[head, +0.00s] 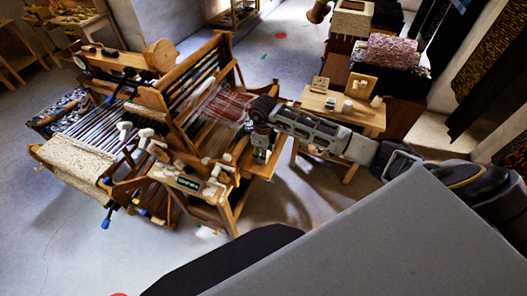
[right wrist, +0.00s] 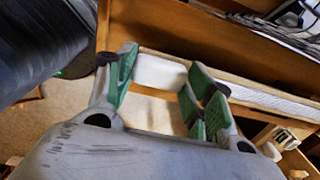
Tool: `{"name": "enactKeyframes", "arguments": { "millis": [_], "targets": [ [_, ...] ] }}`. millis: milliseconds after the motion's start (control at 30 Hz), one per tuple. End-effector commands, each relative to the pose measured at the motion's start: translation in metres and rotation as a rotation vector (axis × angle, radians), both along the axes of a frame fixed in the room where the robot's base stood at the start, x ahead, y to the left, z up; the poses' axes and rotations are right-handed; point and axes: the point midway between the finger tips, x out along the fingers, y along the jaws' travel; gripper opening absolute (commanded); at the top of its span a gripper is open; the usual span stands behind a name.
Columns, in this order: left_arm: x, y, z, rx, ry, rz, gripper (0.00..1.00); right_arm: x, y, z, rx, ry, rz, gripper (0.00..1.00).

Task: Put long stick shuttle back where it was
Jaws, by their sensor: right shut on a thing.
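My right gripper (head: 258,152) is at the right side of the wooden loom (head: 190,92), low over a wooden ledge there. In the right wrist view its green-padded fingers (right wrist: 165,85) stand apart around a pale white piece (right wrist: 162,72). The fingers are closed on this piece. I cannot tell whether it is the long stick shuttle, as the fingers hide its ends. A white strip (right wrist: 280,104) lies along a wooden edge just right of the fingers. I cannot make out the shuttle elsewhere. My left gripper is not in view.
A small wooden table (head: 345,118) with small items stands right of the loom, under my right arm. Stacked textiles (head: 390,52) stand at the back right. Grey floor (head: 60,240) is clear at lower left.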

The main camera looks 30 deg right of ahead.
Motion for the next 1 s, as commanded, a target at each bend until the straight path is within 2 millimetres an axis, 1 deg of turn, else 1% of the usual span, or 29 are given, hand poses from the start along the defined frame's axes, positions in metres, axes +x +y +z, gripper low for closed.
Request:
{"name": "enactKeyframes", "arguments": {
  "millis": [200,400,433,567,1000],
  "targets": [
    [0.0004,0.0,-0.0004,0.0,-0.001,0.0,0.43,0.0004,-0.0002,0.0002,0.0,-0.001,0.0,0.0],
    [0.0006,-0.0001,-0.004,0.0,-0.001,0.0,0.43,0.0003,-0.0004,-0.0036,-0.002,-0.001,0.0,0.0],
    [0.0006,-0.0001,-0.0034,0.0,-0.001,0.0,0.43,0.0001,-0.0003,-0.0033,-0.001,-0.001,0.0,0.57],
    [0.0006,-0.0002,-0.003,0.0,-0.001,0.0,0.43,0.0001,-0.0003,-0.0028,-0.001,-0.001,0.0,0.73],
    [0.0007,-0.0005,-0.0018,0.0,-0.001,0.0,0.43,0.0001,-0.0001,-0.0016,0.0,0.0,0.0,0.74]
  ]
}}
